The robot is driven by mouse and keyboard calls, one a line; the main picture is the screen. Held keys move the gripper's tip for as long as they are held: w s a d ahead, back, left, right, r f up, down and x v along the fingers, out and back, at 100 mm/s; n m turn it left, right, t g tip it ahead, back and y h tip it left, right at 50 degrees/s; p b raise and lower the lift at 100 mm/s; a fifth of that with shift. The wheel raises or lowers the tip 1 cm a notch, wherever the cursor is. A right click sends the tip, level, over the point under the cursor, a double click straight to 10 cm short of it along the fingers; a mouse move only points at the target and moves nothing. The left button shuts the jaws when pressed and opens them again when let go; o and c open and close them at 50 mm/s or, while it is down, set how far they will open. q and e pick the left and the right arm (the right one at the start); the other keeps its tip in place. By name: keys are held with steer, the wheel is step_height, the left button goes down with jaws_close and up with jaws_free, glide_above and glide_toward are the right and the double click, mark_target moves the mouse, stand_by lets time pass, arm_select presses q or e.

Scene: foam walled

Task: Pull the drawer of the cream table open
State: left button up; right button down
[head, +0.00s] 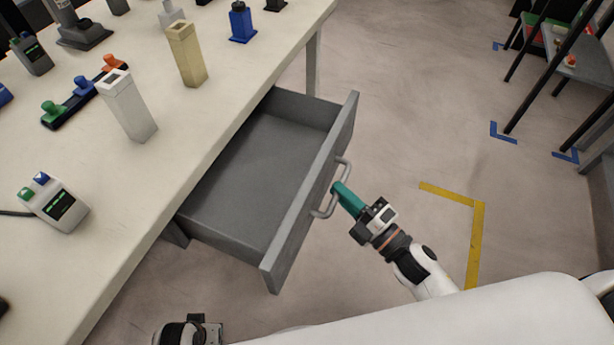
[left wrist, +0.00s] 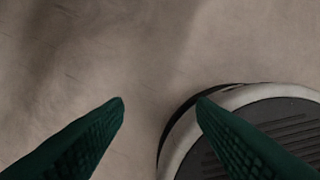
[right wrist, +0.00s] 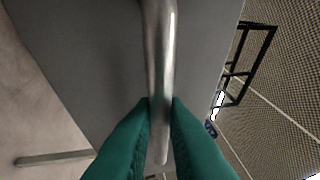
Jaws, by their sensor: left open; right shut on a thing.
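The cream table (head: 215,140) fills the left of the head view. Its grey drawer (head: 255,165) stands well out from under the tabletop, and its inside looks empty. A metal bar handle (head: 318,213) is on the drawer front (head: 290,237). My right gripper (head: 338,188) is shut on the handle; in the right wrist view the green fingers (right wrist: 160,105) stand on both sides of the bar (right wrist: 160,45). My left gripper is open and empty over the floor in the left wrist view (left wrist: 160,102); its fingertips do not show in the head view.
On the tabletop stand a beige block (head: 187,55), a white block (head: 127,107), a blue piece (head: 241,22) and a device with a screen (head: 55,203). Floor with yellow tape (head: 478,235) lies open right of the drawer. A dark-legged rack (head: 560,75) stands far right.

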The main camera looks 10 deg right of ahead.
arm_select(q)
steer(key=shift+s+f, duration=0.25)
steer(key=shift+f, duration=0.6)
arm_select(e)
steer(key=s+d, duration=0.2)
steer(key=d, duration=0.1)
steer(key=s+d, duration=0.1)
steer(key=shift+s+d, duration=0.25)
steer(key=shift+d, duration=0.15)
steer(key=c, duration=1.5)
jaws_free()
steer(key=shift+o, duration=0.2)
steer(key=shift+s, duration=0.1)
arm_select(q)
steer(key=shift+r, duration=0.25)
arm_select(e)
steer(key=v, duration=1.2)
arm_select(q)
steer(key=shift+f, duration=0.1)
